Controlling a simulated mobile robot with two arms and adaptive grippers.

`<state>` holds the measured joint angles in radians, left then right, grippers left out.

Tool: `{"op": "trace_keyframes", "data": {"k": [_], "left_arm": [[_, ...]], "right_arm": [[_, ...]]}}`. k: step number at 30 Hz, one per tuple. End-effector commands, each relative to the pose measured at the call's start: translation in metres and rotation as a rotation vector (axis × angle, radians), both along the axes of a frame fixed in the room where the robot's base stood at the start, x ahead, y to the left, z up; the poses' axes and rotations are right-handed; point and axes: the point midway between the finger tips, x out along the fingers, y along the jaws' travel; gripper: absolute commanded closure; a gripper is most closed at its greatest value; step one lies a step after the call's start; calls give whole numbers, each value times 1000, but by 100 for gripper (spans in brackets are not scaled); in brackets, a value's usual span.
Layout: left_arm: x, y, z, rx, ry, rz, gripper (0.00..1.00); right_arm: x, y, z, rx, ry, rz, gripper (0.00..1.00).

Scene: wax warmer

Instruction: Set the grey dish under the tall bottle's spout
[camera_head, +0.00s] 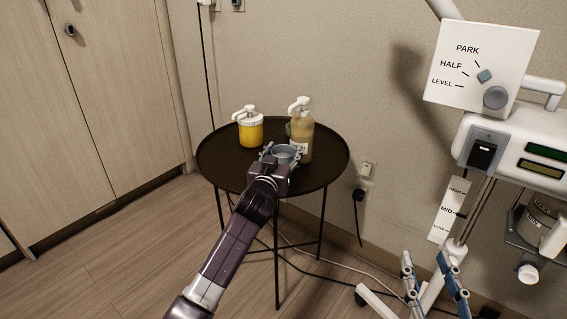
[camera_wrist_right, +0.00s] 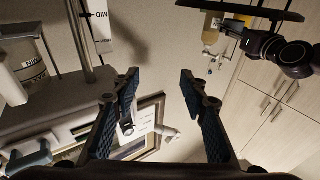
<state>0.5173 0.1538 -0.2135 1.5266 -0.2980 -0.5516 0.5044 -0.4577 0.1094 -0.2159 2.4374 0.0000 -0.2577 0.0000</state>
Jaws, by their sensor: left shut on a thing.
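The tall bottle (camera_head: 303,138), pale yellow-green with a white pump top (camera_head: 299,104), stands on the black round table; its spout points left. The small grey dish (camera_head: 285,152) is in my left gripper (camera_head: 282,157), which is shut on it, in front of the bottle and slightly left of it. Whether the dish touches the tabletop or the bottle I cannot tell. My right gripper (camera_head: 432,273) is open and empty, low at the right near the wheeled stand. Its spread fingers show in the right wrist view (camera_wrist_right: 159,82), with the bottle (camera_wrist_right: 210,36) far off.
A shorter yellow jar with a white pump (camera_head: 251,132) stands left of the bottle on the table (camera_head: 225,174). A small green thing (camera_head: 289,129) is partly hidden behind the bottle. The white wheeled machine (camera_head: 525,145) fills the right side.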

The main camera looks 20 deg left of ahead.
Motion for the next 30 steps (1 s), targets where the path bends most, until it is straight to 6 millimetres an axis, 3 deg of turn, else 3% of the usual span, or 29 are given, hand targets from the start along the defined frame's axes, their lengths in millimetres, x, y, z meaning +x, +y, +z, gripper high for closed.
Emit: {"op": "trace_keyframes", "data": {"k": [6,12,27,28,30], "left_arm": [[0,0,-22,2,2,1,76],[-1,0,-30,1,0,0,76],[-1,0,-34,0,1,0,76],[-1,0,-34,1,2,0,47],[-1,0,-34,1,2,0,39]], "right_arm": [[-10,3,43,56,-207,12,60],[-21,4,69,89,-326,20,60],[-25,3,76,100,-362,21,60],[-25,4,77,100,-364,21,60],[-25,4,77,100,-364,21,60]]}}
